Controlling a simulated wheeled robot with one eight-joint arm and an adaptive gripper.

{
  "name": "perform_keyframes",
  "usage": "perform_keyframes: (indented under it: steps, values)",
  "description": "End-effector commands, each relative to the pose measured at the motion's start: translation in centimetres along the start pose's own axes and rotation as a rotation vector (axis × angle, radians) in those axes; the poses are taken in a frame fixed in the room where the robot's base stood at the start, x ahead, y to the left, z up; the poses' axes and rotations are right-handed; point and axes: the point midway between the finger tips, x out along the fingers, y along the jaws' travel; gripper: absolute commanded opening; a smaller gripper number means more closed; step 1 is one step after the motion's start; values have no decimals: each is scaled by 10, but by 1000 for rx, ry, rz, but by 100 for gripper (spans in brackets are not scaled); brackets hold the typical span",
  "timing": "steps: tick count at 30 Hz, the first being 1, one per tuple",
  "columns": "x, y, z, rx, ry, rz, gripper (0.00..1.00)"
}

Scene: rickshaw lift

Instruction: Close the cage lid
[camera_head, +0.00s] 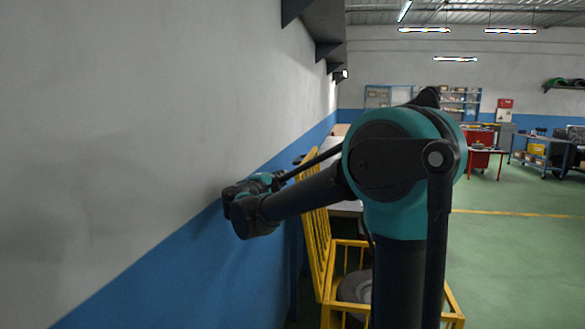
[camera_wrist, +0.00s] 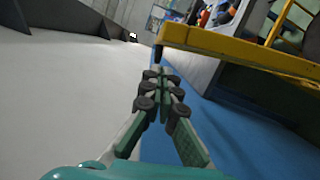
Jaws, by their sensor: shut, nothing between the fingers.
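The yellow cage (camera_head: 361,243) stands on the floor beyond my arm, partly hidden by it. Its barred yellow lid (camera_head: 318,238) stands up steeply on the cage's left side, near the wall. In the wrist view a yellow bar of the lid (camera_wrist: 235,46) crosses the upper right. My gripper (camera_wrist: 160,73) is shut and empty, pointing along the wall, with the bar to the upper right of its fingertips. I see no clear contact with the bar. In the head view my fingers are hidden behind the wrist, left of the lid.
The grey and blue wall (camera_head: 150,130) runs close along the left, leaving a narrow gap beside the lid. A dark round object (camera_head: 355,288) shows inside the cage. Green floor (camera_head: 510,240) is open on the right. Workbenches (camera_head: 535,150) stand far back.

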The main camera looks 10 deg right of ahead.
Motion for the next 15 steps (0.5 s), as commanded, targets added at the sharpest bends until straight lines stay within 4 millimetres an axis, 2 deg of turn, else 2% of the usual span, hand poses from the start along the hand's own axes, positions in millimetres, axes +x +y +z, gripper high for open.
perform_keyframes:
  steps: [4,7,15]
  values:
    - [5,2,-1,-3,0,4,0]
    - [16,2,-1,-3,-2,4,0]
    - [63,2,-1,-3,-2,4,0]
